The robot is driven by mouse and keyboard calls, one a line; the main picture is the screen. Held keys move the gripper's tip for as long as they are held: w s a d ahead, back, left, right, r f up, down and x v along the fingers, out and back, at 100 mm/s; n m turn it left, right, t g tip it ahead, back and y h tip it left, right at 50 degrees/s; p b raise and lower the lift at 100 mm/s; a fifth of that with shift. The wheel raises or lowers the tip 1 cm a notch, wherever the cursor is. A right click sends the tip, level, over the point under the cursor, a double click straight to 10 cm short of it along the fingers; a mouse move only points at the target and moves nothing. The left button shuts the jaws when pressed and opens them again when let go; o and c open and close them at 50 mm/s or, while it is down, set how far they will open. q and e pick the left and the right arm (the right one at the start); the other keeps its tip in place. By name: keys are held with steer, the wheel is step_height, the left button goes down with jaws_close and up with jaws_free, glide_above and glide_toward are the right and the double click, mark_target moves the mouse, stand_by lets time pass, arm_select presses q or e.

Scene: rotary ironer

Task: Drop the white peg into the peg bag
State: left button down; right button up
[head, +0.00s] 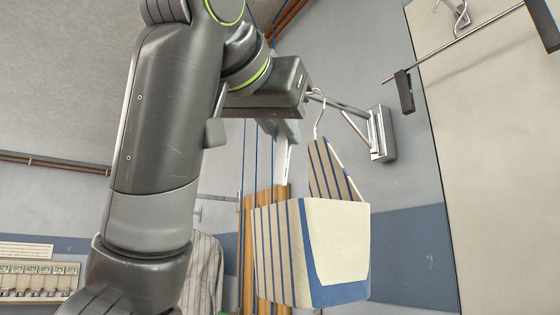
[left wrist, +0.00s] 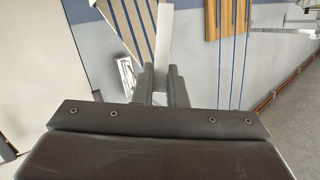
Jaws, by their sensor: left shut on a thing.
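The white peg (head: 285,163) hangs down from my left gripper (head: 284,128), which is shut on it. In the left wrist view the pale peg (left wrist: 164,38) stands out between the two fingers of the gripper (left wrist: 162,78). The peg bag (head: 335,240) is cream with blue stripes and a blue border, and hangs by a wire hook from a wall bracket. In the head view the peg is just above the bag's left part; I cannot tell the depth between them. Part of the bag (left wrist: 125,25) shows left of the peg in the wrist view. My right gripper is not in view.
The metal wall bracket (head: 380,135) sticks out close to the gripper. Wooden slats (head: 248,240) with blue cords stand behind the bag. A striped cloth (head: 203,275) hangs lower left. A rail (head: 450,48) with a black end is at upper right.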

arm_select(q)
steer(key=shift+w+d+r, duration=0.1)
steer(key=shift+w+r, duration=0.05)
steer(key=p+x, duration=0.1)
steer(key=x, duration=0.6)
steer(key=shift+f+p, duration=0.3)
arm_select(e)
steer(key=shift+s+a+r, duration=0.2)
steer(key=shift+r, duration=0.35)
arm_select(q)
steer(key=shift+w, duration=0.15)
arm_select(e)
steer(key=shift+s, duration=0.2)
